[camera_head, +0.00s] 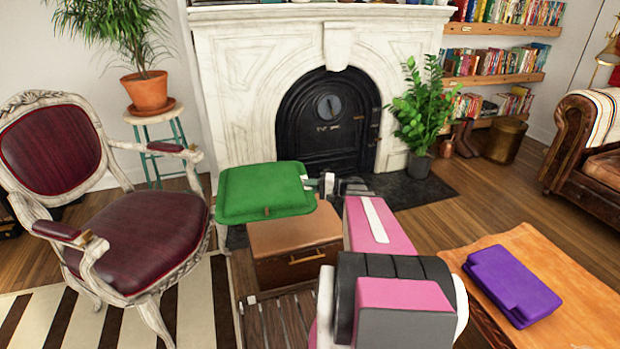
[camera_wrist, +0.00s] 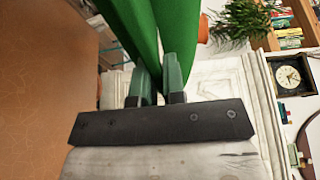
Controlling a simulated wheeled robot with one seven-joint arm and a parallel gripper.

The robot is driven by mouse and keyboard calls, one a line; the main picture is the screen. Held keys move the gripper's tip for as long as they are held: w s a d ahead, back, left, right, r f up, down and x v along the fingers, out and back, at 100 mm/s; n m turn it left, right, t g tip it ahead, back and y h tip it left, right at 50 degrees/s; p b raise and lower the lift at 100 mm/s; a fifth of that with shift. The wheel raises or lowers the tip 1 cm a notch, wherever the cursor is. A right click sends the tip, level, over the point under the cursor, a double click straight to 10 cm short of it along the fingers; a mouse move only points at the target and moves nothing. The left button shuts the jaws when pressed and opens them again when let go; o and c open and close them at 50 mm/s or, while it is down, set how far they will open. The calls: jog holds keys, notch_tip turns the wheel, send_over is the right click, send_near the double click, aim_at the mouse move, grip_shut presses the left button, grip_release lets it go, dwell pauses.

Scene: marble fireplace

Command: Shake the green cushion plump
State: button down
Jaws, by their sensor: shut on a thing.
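The green cushion (camera_head: 264,191) is held up in the air in front of the fireplace, at the left end of my pink and grey arm. It lies roughly flat in the head view, with a small tan tag on its near edge. My gripper (camera_head: 325,184) is at the cushion's right edge. In the wrist view my gripper (camera_wrist: 158,80) has both fingers closed on the pinched edge of the green cushion (camera_wrist: 140,25), which fills the upper middle. The far part of the cushion is cut off there.
A brown leather box (camera_head: 295,243) stands below the cushion. A burgundy armchair (camera_head: 140,230) is close at left. A purple folded item (camera_head: 512,284) lies on an orange-topped table (camera_head: 575,270) at right. Behind are the marble fireplace (camera_head: 235,100) and a potted plant (camera_head: 420,120).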

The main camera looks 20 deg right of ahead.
jog(key=shift+r, duration=3.4)
jog(key=shift+f, duration=3.5)
